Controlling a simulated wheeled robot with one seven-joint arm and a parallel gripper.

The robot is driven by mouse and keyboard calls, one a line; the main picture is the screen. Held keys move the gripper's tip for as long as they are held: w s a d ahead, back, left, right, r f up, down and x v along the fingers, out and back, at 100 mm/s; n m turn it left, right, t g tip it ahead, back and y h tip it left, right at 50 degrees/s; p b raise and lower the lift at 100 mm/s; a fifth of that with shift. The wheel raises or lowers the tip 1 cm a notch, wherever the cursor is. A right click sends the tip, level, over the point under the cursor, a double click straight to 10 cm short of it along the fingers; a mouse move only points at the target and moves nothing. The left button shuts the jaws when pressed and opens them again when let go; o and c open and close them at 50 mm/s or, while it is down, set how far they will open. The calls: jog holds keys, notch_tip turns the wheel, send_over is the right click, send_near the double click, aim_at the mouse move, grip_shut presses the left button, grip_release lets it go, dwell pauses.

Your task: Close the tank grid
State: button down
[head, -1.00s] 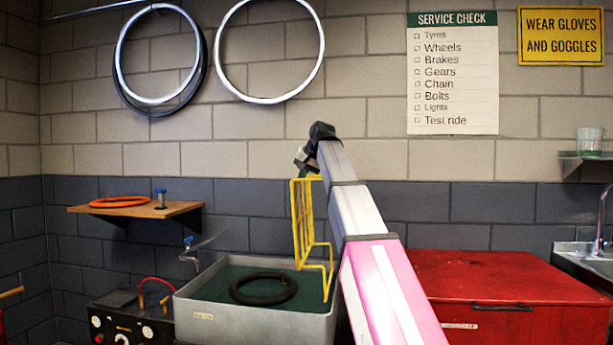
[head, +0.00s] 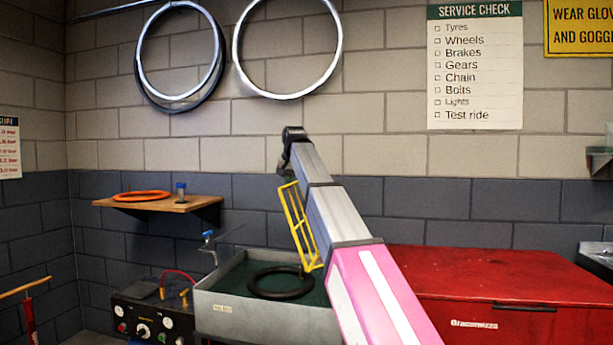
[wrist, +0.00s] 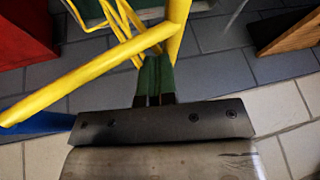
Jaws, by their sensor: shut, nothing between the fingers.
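The tank (head: 215,312) is a grey tub with dark green water, below the wall shelf in the head view. Its yellow wire grid (head: 294,215) stands raised at the tank's right side, its top tilted left over the tub. My gripper (head: 284,168) is at the grid's upper end, mostly hidden by the arm's tip. In the wrist view the green fingers (wrist: 154,78) are together and empty, right by the yellow bars (wrist: 95,70). I cannot tell whether they touch. The arm hides the grid's lower right part.
A black inner tube (head: 281,283) lies in the tank. A tap (head: 208,242) stands at its back left. A red chest (head: 480,300) is on the right, a control box (head: 145,318) on the left. A wooden shelf (head: 160,204) with an orange ring is above left.

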jog(key=w+a+f+h, duration=0.2)
jog(key=w+a+f, duration=0.2)
jog(key=a+f, duration=1)
jog(key=w+a+f+h, duration=0.1)
jog(key=a+f+h, duration=0.1)
jog(key=a+f, duration=0.2)
jog(key=w+a+f+n+g+h, duration=0.1)
jog(key=a+f, duration=0.3)
jog(key=f, duration=0.6)
jog(key=shift+f+g+h, duration=0.25)
jog(key=shift+g+h, duration=0.05)
jog(key=shift+h, duration=0.2)
jog(key=shift+r, duration=0.1)
